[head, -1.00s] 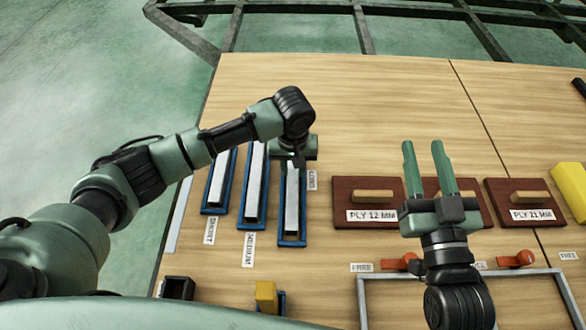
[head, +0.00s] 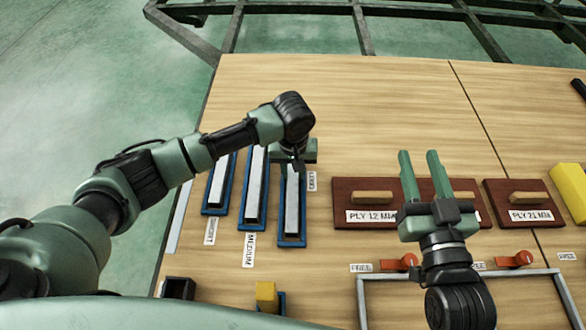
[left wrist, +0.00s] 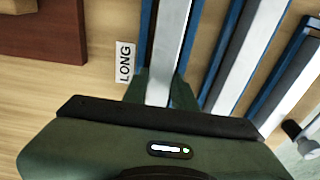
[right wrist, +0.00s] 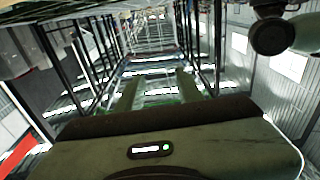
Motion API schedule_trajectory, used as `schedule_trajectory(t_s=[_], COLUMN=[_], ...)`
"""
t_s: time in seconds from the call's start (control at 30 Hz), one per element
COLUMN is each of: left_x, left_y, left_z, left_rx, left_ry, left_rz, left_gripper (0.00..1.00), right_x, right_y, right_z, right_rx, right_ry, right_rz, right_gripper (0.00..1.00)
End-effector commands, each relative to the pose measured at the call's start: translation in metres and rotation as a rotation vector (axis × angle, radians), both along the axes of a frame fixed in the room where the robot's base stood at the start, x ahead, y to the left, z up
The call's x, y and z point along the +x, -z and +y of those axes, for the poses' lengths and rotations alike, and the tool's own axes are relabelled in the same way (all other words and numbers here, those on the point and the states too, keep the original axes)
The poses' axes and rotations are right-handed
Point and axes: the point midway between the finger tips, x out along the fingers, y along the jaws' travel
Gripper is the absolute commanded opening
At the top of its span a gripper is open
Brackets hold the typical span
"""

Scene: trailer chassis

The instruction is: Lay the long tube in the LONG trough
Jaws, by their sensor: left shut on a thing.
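The long tube (head: 292,208) is a pale grey bar, seen inside the outline of the blue LONG trough (head: 291,244) and lined up with it. I cannot tell whether it rests on the trough floor. My left gripper (head: 293,168) is over the far end of the trough, shut on the tube and hiding that end. In the left wrist view the tube (left wrist: 170,45) runs between the fingers, with the blue trough wall (left wrist: 146,18) and LONG label beside it. My right gripper (head: 424,165) is open and empty, above the plywood blocks.
The medium trough (head: 251,228) and short trough (head: 213,212) lie to the left, each with a pale tube. Brown PLY blocks (head: 345,190), orange handles (head: 395,263) and a grey frame (head: 362,300) are to the right. A yellow block (head: 266,295) is near the front. The far table is clear.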

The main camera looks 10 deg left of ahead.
Motion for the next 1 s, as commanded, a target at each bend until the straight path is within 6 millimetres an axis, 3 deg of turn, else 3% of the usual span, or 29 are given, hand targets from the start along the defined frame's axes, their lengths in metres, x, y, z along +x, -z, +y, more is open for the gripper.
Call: schedule_trajectory(t_s=[0.57, 0.6, 0.63, 1.0], left_x=[0.001, 0.000, 0.000, 0.000], left_y=[0.003, 0.004, 0.004, 0.004], left_z=[0.000, 0.000, 0.000, 0.000], left_rx=[-0.002, -0.001, 0.000, 0.000], left_ry=[0.000, 0.000, 0.000, 0.000], left_rz=[-0.002, 0.000, 0.000, -0.001], left_gripper=[0.00, 0.38, 0.46, 0.49], right_x=[-0.001, -0.001, -0.001, -0.001], right_y=[0.016, 0.016, 0.016, 0.015], right_z=[-0.003, -0.003, -0.003, -0.003], right_rx=[-0.019, -0.019, -0.019, -0.019], right_ry=[0.007, 0.007, 0.007, 0.006], right_rz=[0.076, 0.076, 0.076, 0.071], right_gripper=[0.36, 0.36, 0.36, 0.36])
